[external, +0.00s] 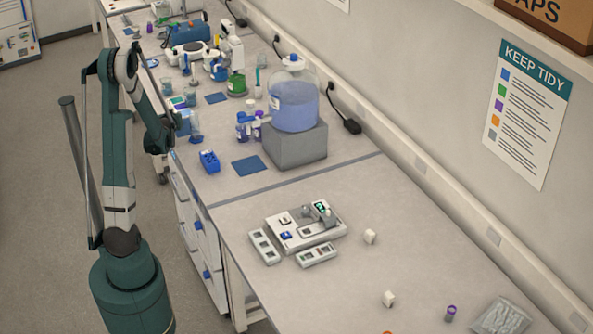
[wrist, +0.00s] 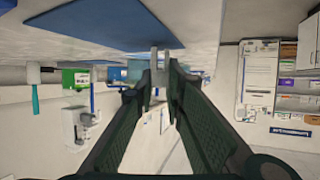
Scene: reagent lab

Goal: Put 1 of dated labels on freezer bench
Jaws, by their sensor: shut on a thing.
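My gripper (wrist: 160,82) is shut on a small pale grey piece (wrist: 159,58) that shows between its fingertips in the wrist view. It may be a dated label; no writing on it can be made out. In the external view my gripper (external: 178,124) is at the near edge of the far bench, beside the beakers, and the held piece cannot be made out there. A blue square mat (wrist: 95,25) lies close by in the wrist view. I cannot tell which surface is the freezer bench.
The bench (external: 300,165) holds a large blue-liquid bottle (external: 293,103) on a grey block, a blue rack (external: 209,161) and several vessels. The nearer bench carries a white device (external: 305,227) and small white blocks (external: 370,236). Its front part has free room.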

